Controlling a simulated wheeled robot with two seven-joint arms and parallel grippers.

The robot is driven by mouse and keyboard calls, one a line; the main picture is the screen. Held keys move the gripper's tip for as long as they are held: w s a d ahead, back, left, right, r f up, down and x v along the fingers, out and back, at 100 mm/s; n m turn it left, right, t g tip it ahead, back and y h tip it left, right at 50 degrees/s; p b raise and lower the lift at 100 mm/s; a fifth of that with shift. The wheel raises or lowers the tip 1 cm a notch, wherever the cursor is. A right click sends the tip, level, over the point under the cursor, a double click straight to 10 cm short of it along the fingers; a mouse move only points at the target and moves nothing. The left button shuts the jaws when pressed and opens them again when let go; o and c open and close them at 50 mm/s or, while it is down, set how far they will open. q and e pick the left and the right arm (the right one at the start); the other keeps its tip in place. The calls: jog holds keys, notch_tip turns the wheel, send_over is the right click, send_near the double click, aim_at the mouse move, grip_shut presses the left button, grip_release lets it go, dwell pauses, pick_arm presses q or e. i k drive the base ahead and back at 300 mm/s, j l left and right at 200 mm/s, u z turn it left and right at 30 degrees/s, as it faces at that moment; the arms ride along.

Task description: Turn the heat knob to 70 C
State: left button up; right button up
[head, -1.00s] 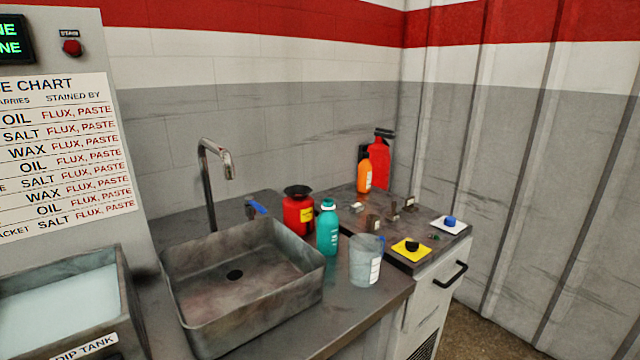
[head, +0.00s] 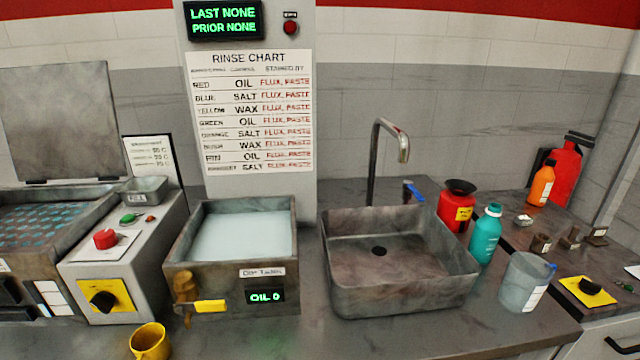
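Two black knobs on yellow plates are in the head view. One black knob (head: 103,300) is on the front of the grey control box at the left. The other black knob (head: 590,286) is on the counter at the far right. No readable label shows which is the heat knob, and their settings are too small to read. A white card (head: 150,155) behind the control box lists values in C, blurred. Neither of my grippers is in view.
A red button (head: 105,238) sits on top of the control box (head: 150,250). A yellow mug (head: 150,342) stands at the front edge. The dip tank (head: 240,238), sink (head: 400,292), teal bottle (head: 486,236) and clear beaker (head: 523,282) line the counter.

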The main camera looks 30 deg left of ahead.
aim_at(106, 238)
jog(key=u, duration=2.15)
jog(key=j+z, duration=0.35)
jog(key=z, duration=0.15)
jog(key=j+z, duration=0.45)
jog(key=k+j+z, duration=0.1)
jog(key=z, duration=0.4)
jog(key=j, duration=0.1)
